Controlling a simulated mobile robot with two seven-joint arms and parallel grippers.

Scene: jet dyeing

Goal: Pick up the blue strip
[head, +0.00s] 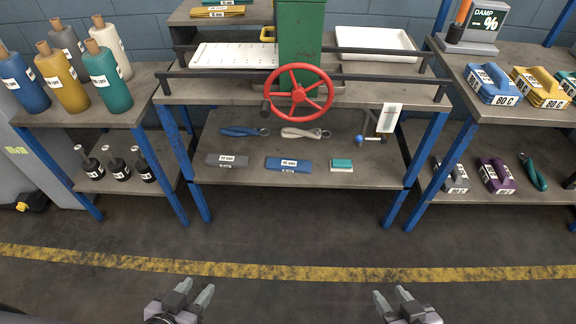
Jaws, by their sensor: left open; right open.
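A blue strip (288,164) with a white label lies flat on the lower shelf (375,174) of the middle bench, near its centre. A grey strip (227,160) lies to its left and a small teal-and-white block (341,165) to its right. My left gripper (196,290) and my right gripper (390,292) are both open and empty at the bottom of the head view. Both are well apart from the shelf, over the floor.
A blue clip-like tool (243,131) and a beige one (305,132) lie behind the strips. A red handwheel (298,92) and rails are above the shelf. Blue bench legs (404,197) flank it. The floor with a yellow line (300,271) is clear.

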